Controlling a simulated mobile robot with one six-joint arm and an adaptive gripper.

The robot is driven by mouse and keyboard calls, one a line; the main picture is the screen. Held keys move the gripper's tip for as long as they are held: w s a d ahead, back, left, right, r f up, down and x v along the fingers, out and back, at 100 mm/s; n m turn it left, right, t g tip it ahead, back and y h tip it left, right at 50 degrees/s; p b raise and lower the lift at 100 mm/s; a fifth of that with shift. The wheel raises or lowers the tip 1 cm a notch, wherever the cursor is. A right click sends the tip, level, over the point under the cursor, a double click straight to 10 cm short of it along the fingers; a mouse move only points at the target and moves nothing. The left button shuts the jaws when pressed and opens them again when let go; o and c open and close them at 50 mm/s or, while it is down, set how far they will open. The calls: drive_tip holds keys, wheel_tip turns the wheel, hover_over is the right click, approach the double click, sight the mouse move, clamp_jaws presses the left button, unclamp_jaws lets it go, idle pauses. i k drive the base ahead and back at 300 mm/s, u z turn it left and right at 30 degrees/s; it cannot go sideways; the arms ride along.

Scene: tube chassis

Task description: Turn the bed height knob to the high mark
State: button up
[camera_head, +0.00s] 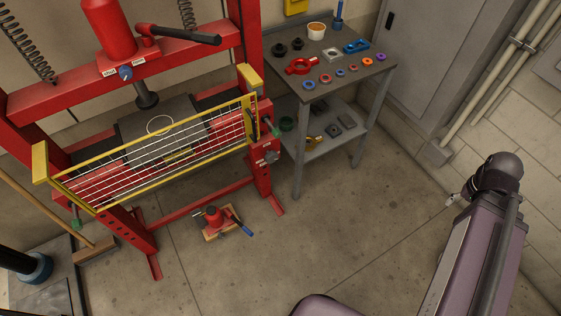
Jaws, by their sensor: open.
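A red shop press (245,45) with a yellow-framed wire guard (150,155) stands at the left. A small grey knob (271,157) sits on its right post, with a pale label beside it. A blue knob (125,72) sits on the upper crossbeam between small white labels. The label text is too small to read, so I cannot tell for sure which is the bed height knob or where either points. My mauve arm (470,250) is at the lower right, apart from the press.
A grey table (375,68) with rings, a cup and tools stands right of the press. A broom (95,250) is at the left. The middle floor is clear.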

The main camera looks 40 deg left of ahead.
sight(272, 156)
drive_tip(key=z, duration=0.1)
drive_tip(key=k, duration=1.2)
drive_tip(key=u, duration=1.7)
drive_tip(key=i, duration=0.9)
drive_tip(key=z, duration=0.1)
